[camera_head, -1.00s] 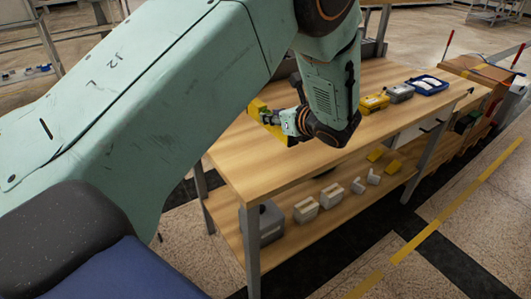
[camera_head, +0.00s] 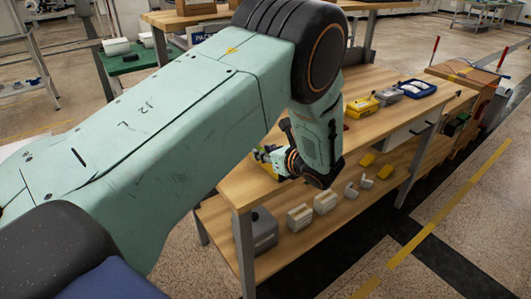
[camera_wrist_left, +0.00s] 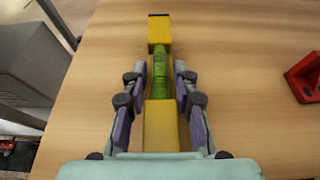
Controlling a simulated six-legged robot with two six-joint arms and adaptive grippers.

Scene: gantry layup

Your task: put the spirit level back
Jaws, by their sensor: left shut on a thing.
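The spirit level is a yellow bar with a green vial, seen lengthwise in the left wrist view (camera_wrist_left: 159,30). My left gripper (camera_wrist_left: 159,76) is shut on it around the vial, with one finger on each side. In the head view my left gripper (camera_head: 266,156) is over the near left part of the wooden workbench (camera_head: 237,190). There the level is mostly hidden by my arm and wrist. I cannot tell whether the level touches the bench top. My right gripper is in neither view.
A red part (camera_wrist_left: 303,77) lies right of the level. Farther along the bench stand a yellow case (camera_head: 362,107), a grey case (camera_head: 388,97) and a blue tray (camera_head: 416,88). The lower shelf holds a grey box (camera_head: 264,232) and several blocks. Bare wood surrounds the level.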

